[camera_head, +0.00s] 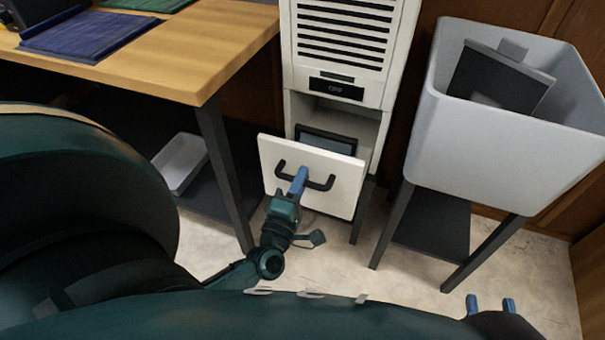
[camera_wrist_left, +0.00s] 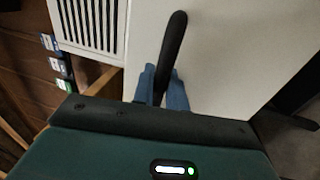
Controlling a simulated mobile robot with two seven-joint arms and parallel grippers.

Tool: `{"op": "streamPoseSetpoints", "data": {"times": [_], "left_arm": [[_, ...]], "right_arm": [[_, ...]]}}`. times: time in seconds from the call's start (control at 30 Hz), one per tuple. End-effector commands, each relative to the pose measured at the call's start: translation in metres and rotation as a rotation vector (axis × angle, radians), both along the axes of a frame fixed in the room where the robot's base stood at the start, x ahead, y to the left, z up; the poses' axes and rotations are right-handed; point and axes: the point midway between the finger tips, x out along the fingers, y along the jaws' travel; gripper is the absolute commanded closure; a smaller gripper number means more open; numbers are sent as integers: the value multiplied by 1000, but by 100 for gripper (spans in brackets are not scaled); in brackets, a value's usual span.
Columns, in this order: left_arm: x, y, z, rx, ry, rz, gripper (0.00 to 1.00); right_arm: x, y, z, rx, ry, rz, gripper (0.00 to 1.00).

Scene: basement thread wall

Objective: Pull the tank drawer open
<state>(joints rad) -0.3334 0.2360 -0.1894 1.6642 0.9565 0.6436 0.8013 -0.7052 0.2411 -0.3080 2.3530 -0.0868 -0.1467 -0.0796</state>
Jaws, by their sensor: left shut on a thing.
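The tank drawer (camera_head: 335,196) has a white front panel and stands out from the lower part of the white cabinet (camera_head: 370,128). A dark tank (camera_head: 328,139) shows in the gap behind the panel. My left gripper (camera_head: 299,181) is shut on the black drawer handle (camera_head: 321,185) at its left part. In the left wrist view the blue fingers (camera_wrist_left: 162,88) are on either side of the black handle (camera_wrist_left: 174,45), in front of the white panel (camera_wrist_left: 225,60). My right gripper (camera_head: 490,304) shows at the lower right with its two blue fingertips apart, away from the drawer.
A wooden table (camera_head: 205,50) with dark legs stands at the left, with a white tray (camera_head: 181,163) on its lower shelf. A grey sink-like bin (camera_head: 500,130) on a dark stand is at the right, holding a dark panel (camera_head: 500,78). Pale floor (camera_head: 345,262) is clear in front.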

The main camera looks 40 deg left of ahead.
Motion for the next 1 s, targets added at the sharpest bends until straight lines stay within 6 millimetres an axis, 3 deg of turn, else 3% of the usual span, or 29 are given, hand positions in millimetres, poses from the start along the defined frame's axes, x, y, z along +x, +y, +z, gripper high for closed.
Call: {"op": "streamPoseSetpoints", "data": {"times": [0.33,0.37,0.6,0.87,1.0], "left_arm": [[0,-1,1,0,-2,-1,100],[0,-1,1,0,-2,-1,85],[0,-1,1,0,-1,-1,67],[0,0,4,-1,-1,0,67],[-1,-1,23,-1,-2,0,67]], "right_arm": [[2,0,2,2,-4,-3,64],[2,0,2,1,-4,-3,64],[2,-1,2,1,-6,-3,64],[2,-1,4,-4,-5,1,64],[1,-4,6,-11,55,-9,64]]}}
